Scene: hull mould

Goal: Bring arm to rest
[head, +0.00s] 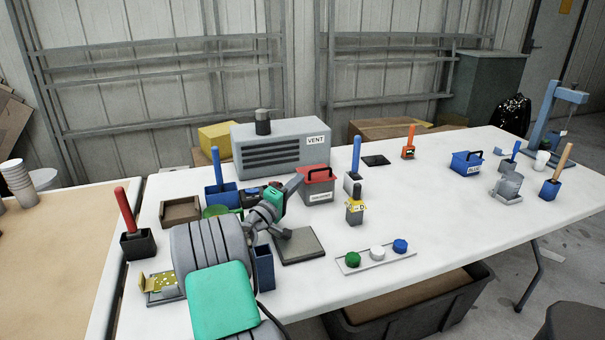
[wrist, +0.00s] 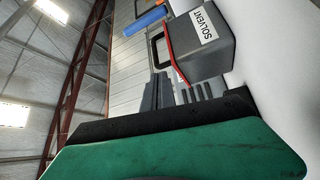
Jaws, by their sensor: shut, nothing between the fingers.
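My arm reaches in from the bottom of the head view, over the near left part of the white table (head: 440,215). My gripper (head: 295,181) is above the table, just left of the red-lidded grey solvent box (head: 318,188). Its fingers look shut and empty. In the wrist view my gripper's dark fingers (wrist: 158,92) show beyond its green and black body, apart from the solvent box (wrist: 205,48). My arm hides part of the table's near left side.
The grey VENT unit (head: 281,148) stands behind. A dark square plate (head: 299,246) and a strip with green, white and blue knobs (head: 377,260) lie in front. Blue holder (head: 222,194), wooden tray (head: 181,211) and yellow-tagged holder (head: 355,210) stand around. The table's right front is clear.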

